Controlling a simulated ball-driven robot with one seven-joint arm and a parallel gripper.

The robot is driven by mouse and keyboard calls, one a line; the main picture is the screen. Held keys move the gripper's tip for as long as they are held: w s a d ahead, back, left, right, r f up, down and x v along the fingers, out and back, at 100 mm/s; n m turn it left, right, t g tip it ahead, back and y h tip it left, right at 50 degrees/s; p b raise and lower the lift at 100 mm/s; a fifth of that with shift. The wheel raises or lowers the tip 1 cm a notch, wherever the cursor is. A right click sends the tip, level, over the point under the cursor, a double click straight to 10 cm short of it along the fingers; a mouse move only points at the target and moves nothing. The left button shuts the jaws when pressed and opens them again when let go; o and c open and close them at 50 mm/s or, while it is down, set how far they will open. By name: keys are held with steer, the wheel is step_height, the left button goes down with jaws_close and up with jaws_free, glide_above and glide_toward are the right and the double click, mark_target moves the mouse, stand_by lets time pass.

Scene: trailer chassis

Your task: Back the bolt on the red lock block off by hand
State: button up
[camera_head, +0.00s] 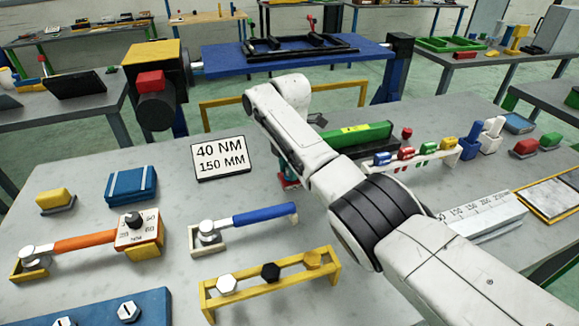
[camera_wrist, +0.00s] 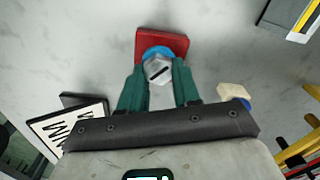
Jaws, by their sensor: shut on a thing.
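The red lock block (camera_wrist: 172,43) lies on the grey bench in the wrist view. A blue ring (camera_wrist: 151,51) shows around its bolt. The bolt (camera_wrist: 158,68) has a grey hex head with a dark slot. My gripper (camera_wrist: 158,80) has its two green fingers on either side of the bolt head, shut on it. In the head view my arm hides most of the block; a bit of red (camera_head: 287,184) shows below my gripper (camera_head: 285,168). How far the bolt is screwed in cannot be told.
A sign (camera_head: 221,158) reading 40 NM, 150 MM stands left of my arm. A green-topped box (camera_head: 352,137) and a white rack with coloured pieces (camera_head: 420,160) are close to the right. A blue-handled wrench (camera_head: 265,214) on its stand and a yellow bolt rack (camera_head: 272,285) are in front.

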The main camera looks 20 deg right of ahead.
steer(key=shift+s+d+f, duration=0.1)
steer(key=shift+s+f, duration=0.05)
steer(key=shift+f, duration=0.15)
steer(key=o, duration=0.8)
steer(key=shift+o, duration=1.3)
steer(key=shift+r, duration=0.2)
steer(key=shift+r, duration=0.1)
step_height(320, 180, up, 10)
steer(key=shift+r, duration=0.25)
